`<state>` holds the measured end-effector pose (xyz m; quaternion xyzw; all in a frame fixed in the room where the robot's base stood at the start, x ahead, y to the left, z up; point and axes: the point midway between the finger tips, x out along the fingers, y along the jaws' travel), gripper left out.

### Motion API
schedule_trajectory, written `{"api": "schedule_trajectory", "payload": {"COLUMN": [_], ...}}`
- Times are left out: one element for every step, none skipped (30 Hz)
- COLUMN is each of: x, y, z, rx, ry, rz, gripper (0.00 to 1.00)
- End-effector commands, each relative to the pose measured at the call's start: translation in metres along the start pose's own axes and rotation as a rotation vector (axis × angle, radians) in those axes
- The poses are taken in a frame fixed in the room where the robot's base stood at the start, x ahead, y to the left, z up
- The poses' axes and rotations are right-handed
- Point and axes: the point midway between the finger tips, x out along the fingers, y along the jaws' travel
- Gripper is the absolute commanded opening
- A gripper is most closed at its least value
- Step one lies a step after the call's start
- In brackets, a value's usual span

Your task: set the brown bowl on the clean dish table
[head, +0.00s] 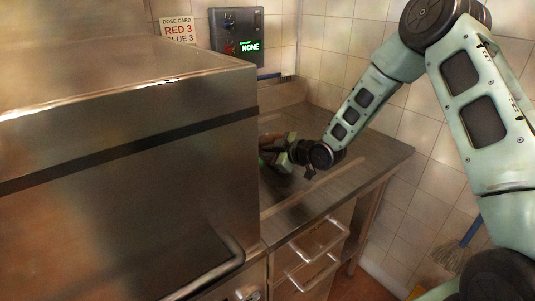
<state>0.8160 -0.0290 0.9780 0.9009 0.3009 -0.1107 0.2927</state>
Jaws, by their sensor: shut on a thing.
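My gripper (272,157) is low over the metal table (385,152), close to the right side of the big steel machine. It is shut on a small brown shape (270,138), which fits the brown bowl. Most of that bowl is hidden behind the machine's edge and my gripper. I cannot tell whether it touches the table. The open table top to the right of my gripper is bare.
The large steel hood machine (130,130) fills the left side, with a bar handle (215,270) low in front. A control box (238,36) reading NONE and a dose card (177,29) are on the tiled wall. Wire-like racks (310,240) are below the table; a blue-handled broom (460,245) stands right.

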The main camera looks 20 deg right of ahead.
Motion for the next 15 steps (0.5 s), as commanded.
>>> {"api": "schedule_trajectory", "payload": {"x": [0.0019, 0.0026, 0.0033, 0.0035, 0.0036, 0.0036, 0.0035, 0.0035, 0.0035, 0.0034, 0.0034, 0.0034, 0.0034, 0.0034, 0.0034], "y": [-0.0016, -0.0026, -0.0032, -0.0034, -0.0035, -0.0035, -0.0035, -0.0035, -0.0036, -0.0041, -0.0041, -0.004, -0.0041, -0.0041, -0.004], "z": [0.003, 0.0048, 0.0061, 0.0067, 0.0069, 0.0069, 0.0069, 0.007, 0.007, 0.0077, 0.0077, 0.0077, 0.0076, 0.0076, 0.0075], "rx": [0.001, 0.0, -0.001, -0.002, -0.002, -0.003, -0.003, -0.002, -0.002, -0.001, -0.001, -0.001, -0.001, -0.001, -0.001], "ry": [0.001, 0.002, 0.002, 0.002, 0.002, 0.002, 0.002, 0.002, 0.001, 0.0, 0.0, 0.0, 0.0, 0.0, 0.0], "rz": [0.001, 0.001, 0.002, 0.002, 0.003, 0.003, 0.002, 0.002, 0.002, 0.001, 0.001, 0.001, 0.001, 0.001, 0.001], "gripper": [0.0, 0.0, 0.0, 0.0, 0.0, 0.0, 0.0, 0.0, 0.0, 0.16, 0.24, 0.33, 0.33, 0.33, 0.33]}}
